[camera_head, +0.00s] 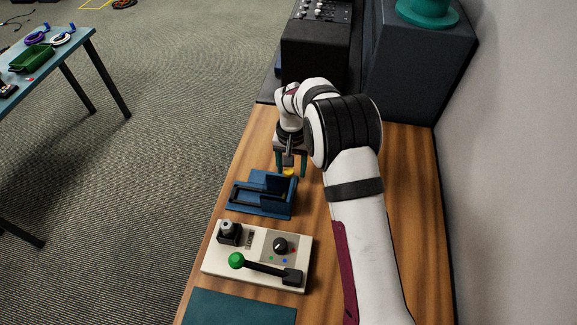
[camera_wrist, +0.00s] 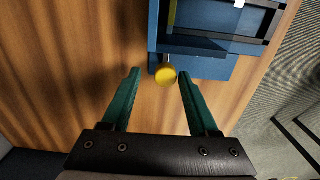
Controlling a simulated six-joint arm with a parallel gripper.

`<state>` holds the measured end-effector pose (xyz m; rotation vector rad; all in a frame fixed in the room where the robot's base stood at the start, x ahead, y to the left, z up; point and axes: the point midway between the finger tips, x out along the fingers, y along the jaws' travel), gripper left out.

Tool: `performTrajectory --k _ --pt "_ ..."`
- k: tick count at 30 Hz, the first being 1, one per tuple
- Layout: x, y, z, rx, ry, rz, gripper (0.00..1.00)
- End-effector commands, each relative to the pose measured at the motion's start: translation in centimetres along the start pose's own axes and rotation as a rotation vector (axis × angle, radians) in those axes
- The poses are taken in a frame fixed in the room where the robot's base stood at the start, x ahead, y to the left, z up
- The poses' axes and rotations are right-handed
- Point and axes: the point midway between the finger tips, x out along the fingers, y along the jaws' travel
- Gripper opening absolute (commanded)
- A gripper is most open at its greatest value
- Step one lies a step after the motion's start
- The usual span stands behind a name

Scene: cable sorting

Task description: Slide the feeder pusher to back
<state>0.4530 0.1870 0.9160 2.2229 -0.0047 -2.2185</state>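The feeder (camera_head: 263,206) is a blue fixture with a black-framed slot, standing on the wooden bench in the head view. Its pusher has a round yellow knob (camera_head: 288,172) at the end facing my gripper. In the wrist view the knob (camera_wrist: 165,75) shows between and just beyond the fingertips, beside the blue feeder body (camera_wrist: 205,62). My gripper (camera_head: 290,172) has green fingers spread apart. In the wrist view the gripper (camera_wrist: 158,72) is open and empty, with the knob apart from both fingers.
A cream control box (camera_head: 257,262) with a green-knobbed lever stands in front of the feeder. A teal mat (camera_head: 238,308) lies nearer. Dark machines (camera_head: 415,70) stand at the back. The wooden bench (camera_head: 405,200) is clear on the right, beside the wall.

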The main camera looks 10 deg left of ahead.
Motion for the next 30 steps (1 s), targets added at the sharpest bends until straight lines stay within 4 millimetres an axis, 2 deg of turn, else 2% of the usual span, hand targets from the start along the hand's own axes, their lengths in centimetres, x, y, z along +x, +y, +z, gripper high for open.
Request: performTrajectory --k 8,11,14,21,24,27,30 --pt "0.0 -0.2 0.1 -0.001 -0.001 -0.002 0.64" --pt "-0.6 -0.2 0.0 -0.002 0.0 -0.002 0.64" --pt "-2.5 -0.2 0.0 -0.001 0.002 -0.004 0.64" --pt "-10.2 -0.2 -0.1 0.0 0.004 -0.004 0.64" --pt "-12.8 -0.2 0.0 0.0 0.002 -0.004 0.64" --pt "-14.6 -0.1 0.0 0.0 0.001 -0.003 0.64" --pt "-15.5 -0.1 0.0 -0.001 0.0 -0.002 0.64"
